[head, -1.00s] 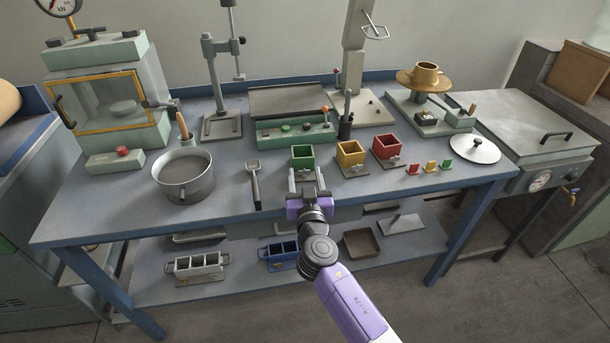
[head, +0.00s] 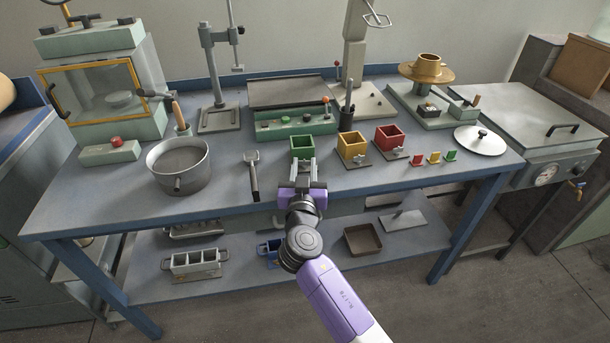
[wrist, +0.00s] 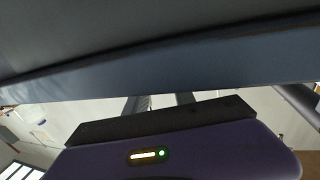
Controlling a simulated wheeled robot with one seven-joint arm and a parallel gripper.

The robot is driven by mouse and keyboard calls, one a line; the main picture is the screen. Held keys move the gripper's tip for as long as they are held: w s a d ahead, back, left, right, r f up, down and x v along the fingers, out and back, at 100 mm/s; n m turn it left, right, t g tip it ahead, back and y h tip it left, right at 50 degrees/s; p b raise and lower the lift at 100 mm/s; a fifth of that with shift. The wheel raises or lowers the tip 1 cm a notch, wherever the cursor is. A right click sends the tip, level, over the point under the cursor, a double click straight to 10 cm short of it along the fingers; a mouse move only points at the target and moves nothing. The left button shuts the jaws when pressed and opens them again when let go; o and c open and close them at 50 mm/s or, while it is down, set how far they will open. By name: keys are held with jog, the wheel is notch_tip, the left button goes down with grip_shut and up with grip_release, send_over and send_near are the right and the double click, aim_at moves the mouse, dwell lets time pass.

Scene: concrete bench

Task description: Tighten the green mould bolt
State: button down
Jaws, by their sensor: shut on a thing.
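The green mould (head: 302,145) is a small open-topped box standing near the front of the bench, left of two similar moulds. My gripper (head: 302,168) is directly in front of it, low against its front side. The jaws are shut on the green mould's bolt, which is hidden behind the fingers. In the wrist view, two fingers (wrist: 160,102) show only in part beyond the purple gripper body, with the bench's blue edge (wrist: 160,75) across the picture.
The yellow mould (head: 353,146) and red mould (head: 389,138) stand to the right, each with a bolt in front. A fork-ended tool (head: 253,178) and a grey pot (head: 180,167) lie to the left. A green control box (head: 297,124) is behind. Small coloured tags (head: 434,158) stand farther right.

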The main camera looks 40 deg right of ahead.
jog(key=shift+w+a+f+m+g+h+b, duration=0.15)
jog(key=shift+m+g+h+b, duration=0.5)
jog(key=shift+b, duration=0.95)
jog(key=shift+w+a+f+m+g+h+b, duration=0.15)
jog(key=shift+m+g+h+b, duration=0.45)
jog(key=shift+b, duration=1)
jog(key=shift+r+m+g+b, duration=0.25)
jog(key=shift+g+b, duration=0.2)
jog(key=shift+g, duration=0.2)
jog(key=c, duration=1)
grip_release()
jog(key=shift+d, duration=0.1)
jog(key=shift+c, duration=0.2)
jog(key=shift+s, duration=0.1)
jog(key=shift+v, duration=3.9)
